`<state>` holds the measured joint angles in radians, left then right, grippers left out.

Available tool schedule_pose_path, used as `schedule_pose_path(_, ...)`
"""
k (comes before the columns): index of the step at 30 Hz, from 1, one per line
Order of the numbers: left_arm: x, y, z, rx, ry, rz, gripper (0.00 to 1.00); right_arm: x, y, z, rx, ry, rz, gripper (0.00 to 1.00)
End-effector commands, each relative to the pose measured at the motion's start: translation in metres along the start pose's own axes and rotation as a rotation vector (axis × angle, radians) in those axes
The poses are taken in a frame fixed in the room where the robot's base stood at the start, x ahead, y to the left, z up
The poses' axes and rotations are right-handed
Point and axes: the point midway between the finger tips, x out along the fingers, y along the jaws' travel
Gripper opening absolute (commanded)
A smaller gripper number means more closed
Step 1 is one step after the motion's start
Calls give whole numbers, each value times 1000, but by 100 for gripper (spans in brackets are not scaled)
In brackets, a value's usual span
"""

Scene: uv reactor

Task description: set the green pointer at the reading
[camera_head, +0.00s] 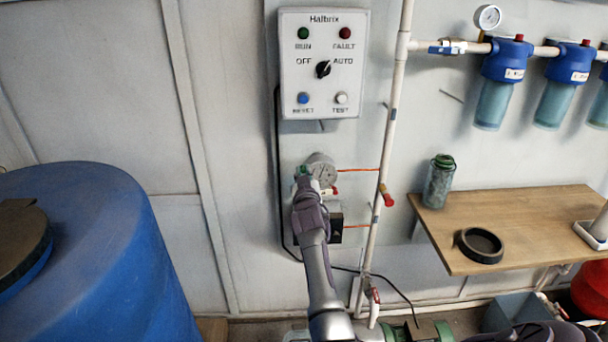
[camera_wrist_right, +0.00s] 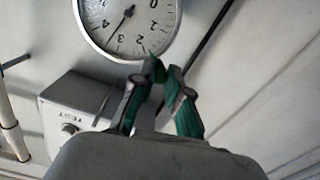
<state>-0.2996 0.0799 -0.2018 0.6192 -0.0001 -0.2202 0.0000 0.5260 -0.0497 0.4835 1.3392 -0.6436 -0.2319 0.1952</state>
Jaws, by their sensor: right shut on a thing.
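The round white gauge (camera_head: 321,171) is on the wall below the control panel. In the right wrist view the dial (camera_wrist_right: 130,22) shows upside down, cut by the top edge. Its black needle (camera_wrist_right: 121,24) points between 3 and 4. The green pointer (camera_wrist_right: 151,53) is at the rim close to the 2. My right gripper (camera_wrist_right: 157,72) is shut on the green pointer, with its fingertips at the dial's edge. In the head view my right gripper (camera_head: 303,174) is at the gauge's left side, and its wrist hides part of what is below. My left gripper is not in view.
The Haltrix control panel (camera_head: 323,63) is above the gauge. A vertical pipe (camera_head: 391,130) runs to the right of it. A blue tank (camera_head: 95,270) fills the lower left. A wooden shelf (camera_head: 530,215) at right holds a green bottle (camera_head: 438,182) and a black ring (camera_head: 480,245).

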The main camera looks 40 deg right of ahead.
Motion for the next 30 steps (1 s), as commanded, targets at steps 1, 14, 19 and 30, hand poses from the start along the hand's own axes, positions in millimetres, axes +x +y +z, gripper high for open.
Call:
schedule_pose_path(1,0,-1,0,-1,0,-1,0,0,1,-1,-1,1,1,0)
schedule_pose_path(14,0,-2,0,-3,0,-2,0,0,1,-1,0,1,1,41)
schedule_pose_path(19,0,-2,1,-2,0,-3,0,0,0,0,1,1,1,41)
schedule_pose_path(30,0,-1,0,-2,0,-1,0,-48,0,1,0,1,1,41)
